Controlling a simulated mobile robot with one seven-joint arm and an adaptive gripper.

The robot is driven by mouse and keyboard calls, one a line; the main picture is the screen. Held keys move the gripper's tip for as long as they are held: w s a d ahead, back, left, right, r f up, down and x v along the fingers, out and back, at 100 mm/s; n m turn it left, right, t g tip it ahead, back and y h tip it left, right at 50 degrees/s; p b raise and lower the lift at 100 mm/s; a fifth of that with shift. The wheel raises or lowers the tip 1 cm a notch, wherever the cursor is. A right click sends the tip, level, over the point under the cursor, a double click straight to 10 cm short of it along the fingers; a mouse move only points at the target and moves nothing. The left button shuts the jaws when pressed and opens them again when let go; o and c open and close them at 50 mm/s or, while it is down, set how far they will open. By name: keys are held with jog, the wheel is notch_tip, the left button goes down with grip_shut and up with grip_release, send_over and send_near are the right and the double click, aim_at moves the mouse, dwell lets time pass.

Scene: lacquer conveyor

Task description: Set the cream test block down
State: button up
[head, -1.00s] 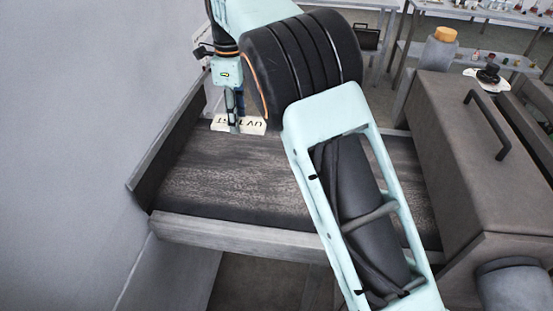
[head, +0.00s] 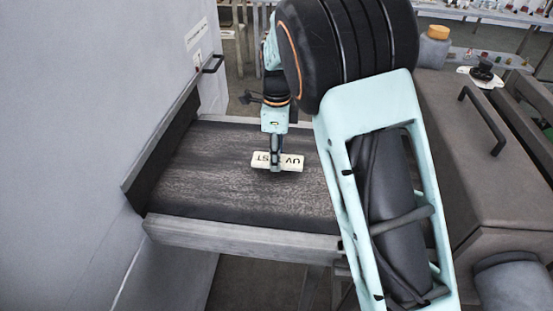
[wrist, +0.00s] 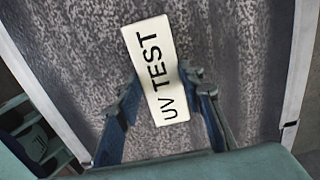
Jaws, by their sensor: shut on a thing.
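The cream test block (head: 291,161) is a flat, pale bar marked "UV TEST" in dark letters. My gripper (head: 275,163) is shut on it near its middle, with the fingers pointing down. In the head view the block is over the dark conveyor belt (head: 210,180), toward its far middle part. In the wrist view the block (wrist: 155,70) lies tilted between the two fingers (wrist: 160,92), its lettering facing the camera. I cannot tell whether its underside touches the belt or hangs a little above it.
The belt has a raised dark guard (head: 160,150) on the left and a grey front rail (head: 240,238). A grey wall (head: 80,120) stands at left. A brown cabinet with a handle (head: 480,122) and an orange-capped bottle (head: 437,45) are at right. The belt's left half is bare.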

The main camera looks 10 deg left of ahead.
jog(key=shift+f, duration=0.85)
jog(key=shift+f, duration=0.1)
jog(key=o, duration=1.3)
jog(key=shift+c, duration=0.2)
notch_tip(320, 180, up, 12)
